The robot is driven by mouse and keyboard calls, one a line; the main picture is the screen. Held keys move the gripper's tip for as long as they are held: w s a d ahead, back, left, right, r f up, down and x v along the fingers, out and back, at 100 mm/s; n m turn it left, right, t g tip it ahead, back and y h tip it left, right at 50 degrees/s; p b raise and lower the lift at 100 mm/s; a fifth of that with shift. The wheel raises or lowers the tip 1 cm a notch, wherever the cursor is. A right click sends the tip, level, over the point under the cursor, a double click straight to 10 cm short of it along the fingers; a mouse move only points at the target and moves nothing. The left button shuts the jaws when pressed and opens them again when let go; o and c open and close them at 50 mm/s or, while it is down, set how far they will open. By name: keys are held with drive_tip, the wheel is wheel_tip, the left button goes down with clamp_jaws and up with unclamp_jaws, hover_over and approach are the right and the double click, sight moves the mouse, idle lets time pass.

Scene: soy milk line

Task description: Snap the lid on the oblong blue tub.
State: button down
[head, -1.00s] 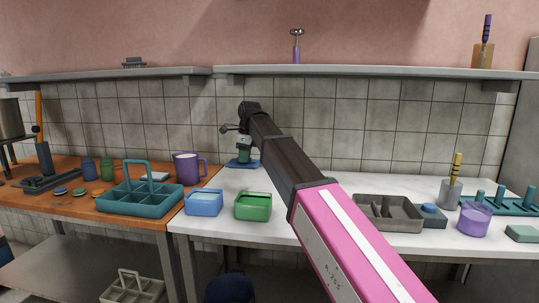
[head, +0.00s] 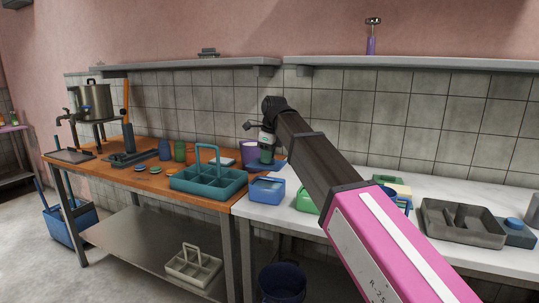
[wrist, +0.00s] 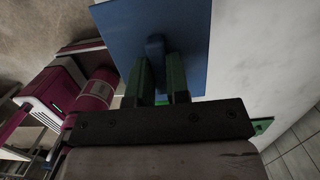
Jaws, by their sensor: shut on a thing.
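The blue tub (head: 267,196) stands open on the left end of the white table, by the orange table. My gripper (wrist: 158,66) is shut on the small raised handle of a flat blue lid (wrist: 118,32). In the head view the lid shows as a thin blue slab (head: 277,163) under my gripper (head: 267,155), held above and apart from the tub, seemingly behind it. Part of the lid is hidden behind my fingers.
A green tub (head: 304,202) stands right of the blue tub, partly hidden by my arm. A teal caddy (head: 208,184) stands close on the left, with a purple mug (head: 247,152) behind. A grey divided tray (head: 462,226) lies to the right. A wall shelf (head: 190,67) runs above.

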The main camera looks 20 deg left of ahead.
drive_tip(key=shift+f, duration=2.7)
drive_tip(key=shift+f, duration=0.15)
drive_tip(key=c, duration=0.5)
unclamp_jaws()
drive_tip(key=shift+c, duration=0.2)
drive_tip(key=shift+r, duration=3.5)
clamp_jaws()
